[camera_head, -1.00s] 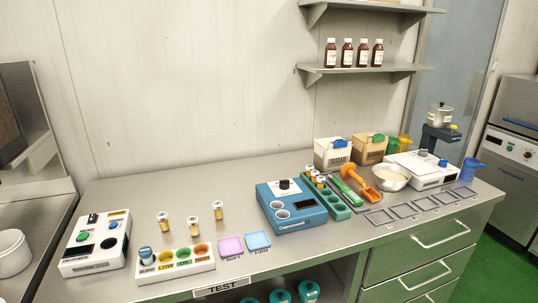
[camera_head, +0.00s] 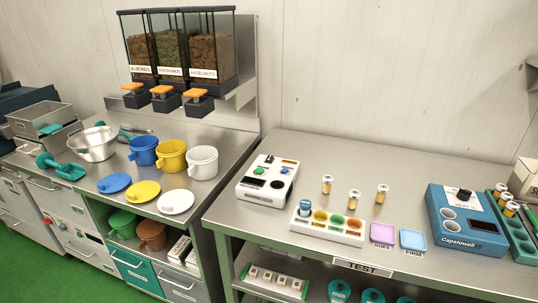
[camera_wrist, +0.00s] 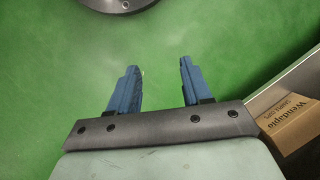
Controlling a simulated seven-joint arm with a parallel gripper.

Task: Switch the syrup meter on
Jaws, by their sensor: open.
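No label that I can read says syrup meter. A white box (camera_head: 268,182) with a green button, a blue button, dark round parts and a small dark display stands at the left end of the test bench in the head view. A blue device (camera_head: 466,222) with a black knob, two round wells and a dark display stands at the right of the same bench. I cannot tell from the lettering which one is the meter. My gripper (camera_wrist: 158,78) shows only in the wrist view. Its two blue fingers are apart and empty over green floor.
A white rack (camera_head: 328,225) with coloured wells stands before several small capped vials. Pink (camera_head: 383,232) and blue (camera_head: 413,240) pads lie beside it. The left counter holds mugs, lids and a steel bowl (camera_head: 94,146) below nut dispensers (camera_head: 181,50). A cardboard box (camera_wrist: 292,122) is near my gripper.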

